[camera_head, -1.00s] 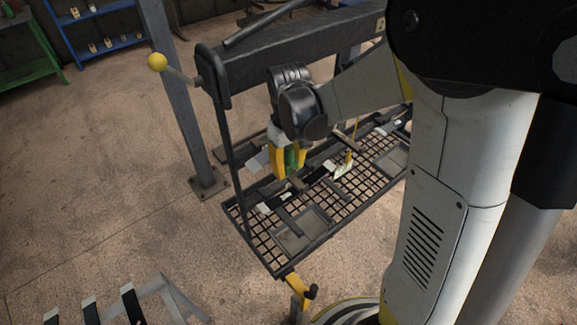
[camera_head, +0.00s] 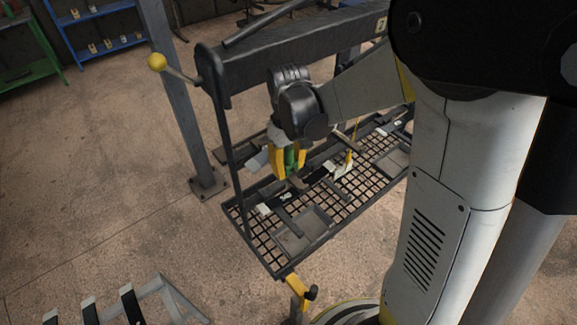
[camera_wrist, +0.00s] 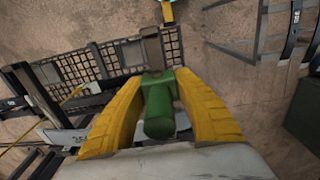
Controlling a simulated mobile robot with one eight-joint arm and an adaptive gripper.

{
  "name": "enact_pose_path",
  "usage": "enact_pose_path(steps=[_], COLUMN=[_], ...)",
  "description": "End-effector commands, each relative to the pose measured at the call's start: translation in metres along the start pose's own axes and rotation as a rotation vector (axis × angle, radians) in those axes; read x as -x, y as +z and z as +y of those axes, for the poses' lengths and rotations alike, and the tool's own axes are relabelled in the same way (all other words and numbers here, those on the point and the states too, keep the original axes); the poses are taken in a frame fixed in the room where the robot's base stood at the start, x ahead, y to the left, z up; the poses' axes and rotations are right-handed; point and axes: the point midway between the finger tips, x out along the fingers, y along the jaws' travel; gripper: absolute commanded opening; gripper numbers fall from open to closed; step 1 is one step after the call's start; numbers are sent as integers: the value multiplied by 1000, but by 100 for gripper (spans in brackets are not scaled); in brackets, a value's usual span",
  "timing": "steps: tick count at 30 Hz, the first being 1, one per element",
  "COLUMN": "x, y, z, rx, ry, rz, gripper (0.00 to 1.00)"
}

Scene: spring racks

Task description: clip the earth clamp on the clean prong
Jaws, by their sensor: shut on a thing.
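My gripper (camera_head: 288,168) points down over the near part of the mesh rack (camera_head: 278,268). Its yellow fingers are shut on the green earth clamp (camera_head: 291,158). In the wrist view the clamp's green body (camera_wrist: 158,105) sits between the fingers, with grey metal (camera_wrist: 150,52) just beyond its far end. I cannot tell whether that metal is the clamp's jaw or a rack part, or whether they touch. Dark bars (camera_head: 287,221) cross the rack, but I cannot tell which one is the clean prong. The spot right under the clamp is hidden.
A dark beam (camera_head: 290,55) runs above the rack, with a grey post (camera_head: 178,100) and a yellow ball lever (camera_head: 157,62) at left. White-tagged pieces lie on the mesh. The floor at left is open.

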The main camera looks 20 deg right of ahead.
Motion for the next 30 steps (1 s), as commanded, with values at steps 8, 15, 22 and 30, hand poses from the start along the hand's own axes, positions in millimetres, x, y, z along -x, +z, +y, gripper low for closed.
enact_pose_path(steps=[8, 15, 22, 30], x=[-6, -12, -16, -16], y=[0, 0, 0, 0], z=[0, 0, 0, 0], rx=[0, 0, 0, 0], ry=[0, 0, 0, 0], rz=[0, 0, 0, 0], gripper=[0, 0, 0, 45])
